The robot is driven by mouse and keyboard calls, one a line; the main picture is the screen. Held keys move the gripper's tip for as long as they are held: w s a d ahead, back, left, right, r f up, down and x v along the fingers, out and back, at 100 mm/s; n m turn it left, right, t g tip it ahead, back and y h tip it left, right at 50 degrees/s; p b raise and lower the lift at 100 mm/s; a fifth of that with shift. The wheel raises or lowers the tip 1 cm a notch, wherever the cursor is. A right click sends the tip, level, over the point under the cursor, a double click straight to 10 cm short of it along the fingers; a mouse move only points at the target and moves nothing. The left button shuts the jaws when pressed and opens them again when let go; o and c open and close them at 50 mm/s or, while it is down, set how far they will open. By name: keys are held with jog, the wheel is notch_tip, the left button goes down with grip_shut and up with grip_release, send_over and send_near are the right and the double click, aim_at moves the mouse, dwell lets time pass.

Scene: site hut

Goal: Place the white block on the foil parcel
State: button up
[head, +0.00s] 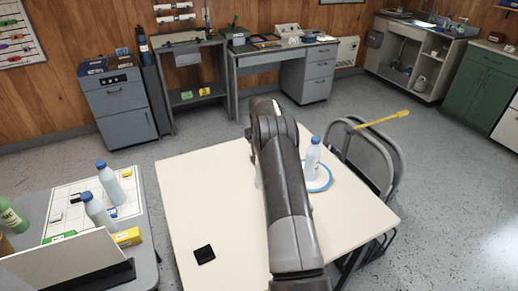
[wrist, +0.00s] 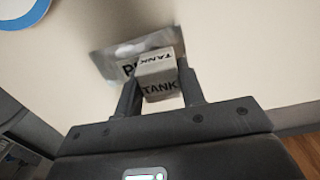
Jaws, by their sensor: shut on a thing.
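The white block (wrist: 160,90) has the word "TANK" in black on its faces. My gripper (wrist: 157,78) is shut on it, with one finger on each side. The foil parcel (wrist: 109,60) is a flat silver-grey packet with dark lettering, lying on the cream table just beyond the block in the wrist view. The block covers part of it. I cannot tell whether the block touches the parcel or is above it. In the head view my arm hides the gripper, block and parcel.
On the cream table (head: 200,205), a white bottle (head: 313,155) stands on a blue-rimmed plate (head: 324,181), right of my arm. A small black object (head: 204,254) lies at front left. A folding chair (head: 378,150) stands at the right edge. The table's left part is mostly clear.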

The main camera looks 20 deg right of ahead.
jog(key=shift+f, duration=0.2)
jog(key=o, duration=1)
